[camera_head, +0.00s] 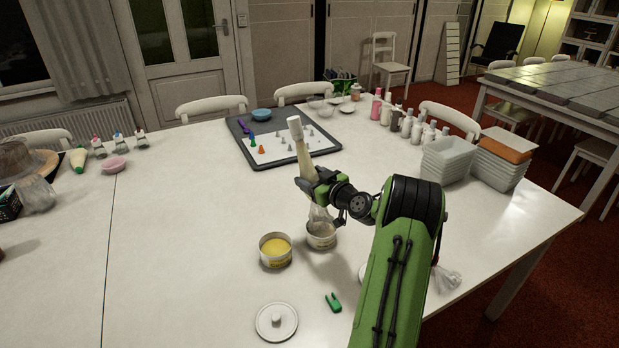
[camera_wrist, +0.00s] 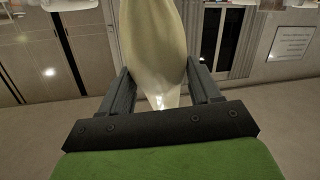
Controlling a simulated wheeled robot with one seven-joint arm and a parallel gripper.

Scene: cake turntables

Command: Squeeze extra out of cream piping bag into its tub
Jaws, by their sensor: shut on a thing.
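My gripper (camera_head: 308,182) is shut on the cream piping bag (camera_head: 304,160). The bag stands roughly upright, tilted slightly, with a white cylindrical piece at its top. Its clear lower part hangs down to a small tub (camera_head: 321,245) with pale contents; I cannot tell whether it touches them. In the wrist view the pale, full bag (camera_wrist: 153,35) bulges between and beyond the two fingers, narrowing near the palm. Another tub (camera_head: 275,262), with yellow contents, stands to the left of the first one.
A round white lid (camera_head: 277,322) and a green clip (camera_head: 333,302) lie in front of the tubs. Behind the bag is a tray (camera_head: 325,150) with small nozzles. Bottles (camera_head: 407,123) and stacked grey containers (camera_head: 447,160) stand right. The table's left middle is clear.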

